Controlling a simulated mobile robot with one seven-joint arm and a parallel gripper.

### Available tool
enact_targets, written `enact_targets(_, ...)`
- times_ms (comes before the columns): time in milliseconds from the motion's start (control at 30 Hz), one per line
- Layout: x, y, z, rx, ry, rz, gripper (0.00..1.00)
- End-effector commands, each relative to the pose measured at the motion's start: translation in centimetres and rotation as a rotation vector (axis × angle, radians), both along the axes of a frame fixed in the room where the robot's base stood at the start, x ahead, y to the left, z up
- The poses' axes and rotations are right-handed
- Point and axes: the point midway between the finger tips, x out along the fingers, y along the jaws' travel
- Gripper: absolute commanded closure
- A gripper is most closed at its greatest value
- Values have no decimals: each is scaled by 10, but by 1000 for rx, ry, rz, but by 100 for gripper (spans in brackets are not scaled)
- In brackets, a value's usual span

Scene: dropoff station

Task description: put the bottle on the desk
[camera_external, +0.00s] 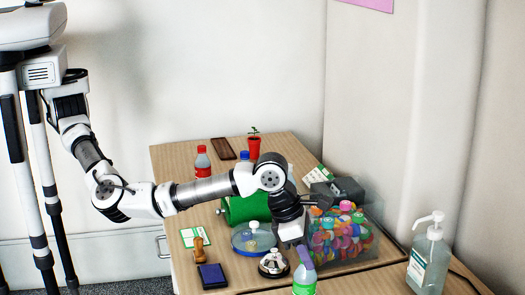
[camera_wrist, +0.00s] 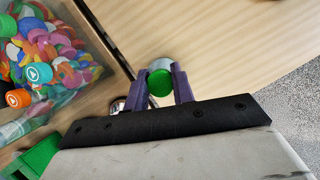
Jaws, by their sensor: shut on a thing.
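My gripper (camera_external: 304,258) points down near the front edge of the wooden desk (camera_external: 190,226). Its purple fingers are shut on a green and white bottle (camera_external: 304,284), which is cut off by the bottom of the external view. In the wrist view, the bottle (camera_wrist: 160,80) shows as a round green end with a pale side, between the two fingertips (camera_wrist: 162,88). The desk's bare wood (camera_wrist: 215,35) lies beyond it. Whether the bottle touches the desk is hidden.
A clear bin of colourful caps (camera_external: 342,240) stands right of my gripper. A service bell (camera_external: 273,264), blue ink pad (camera_external: 212,276) and wooden stamp (camera_external: 199,250) lie to the left. A pump bottle (camera_external: 427,262) stands right; a red bottle (camera_external: 202,162) stands at the back.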

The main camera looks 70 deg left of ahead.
Motion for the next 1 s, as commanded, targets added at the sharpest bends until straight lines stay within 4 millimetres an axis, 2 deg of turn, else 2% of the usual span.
enact_targets(267,0,0,-2,-1,-1,0,100)
enact_targets(300,0,0,-2,-1,-1,0,73)
enact_targets(467,0,0,-2,0,-1,0,54)
enact_targets(833,-1,0,5,-2,-2,1,54)
enact_targets(1000,-12,3,30,-6,-3,-1,54)
